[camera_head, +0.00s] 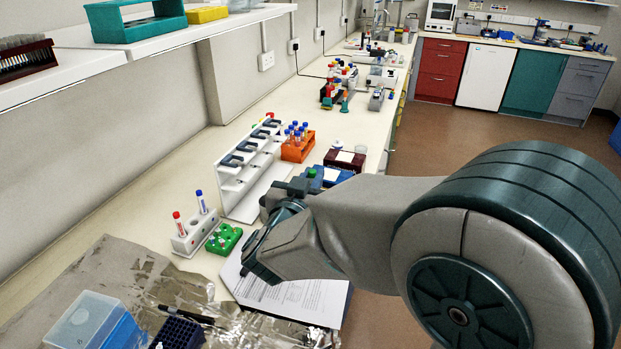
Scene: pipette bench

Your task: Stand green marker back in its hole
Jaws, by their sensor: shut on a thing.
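A white holder block (195,232) stands on the bench at the left. A red-capped marker (179,224) and a blue-capped marker (201,203) stand upright in it. My gripper (297,187) is to the right of the holder, over the bench and apart from it. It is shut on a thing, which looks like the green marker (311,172). Only a small green end shows above the jaws. The rest of the marker is hidden by the gripper, so I cannot tell its tilt.
A green rack (224,239) sits right beside the holder. A white pipette stand (240,180) and an orange tube rack (298,147) stand behind. Printed paper (300,297) lies under my arm. Crumpled foil (180,288), a dark pen and a blue box (95,322) occupy the front.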

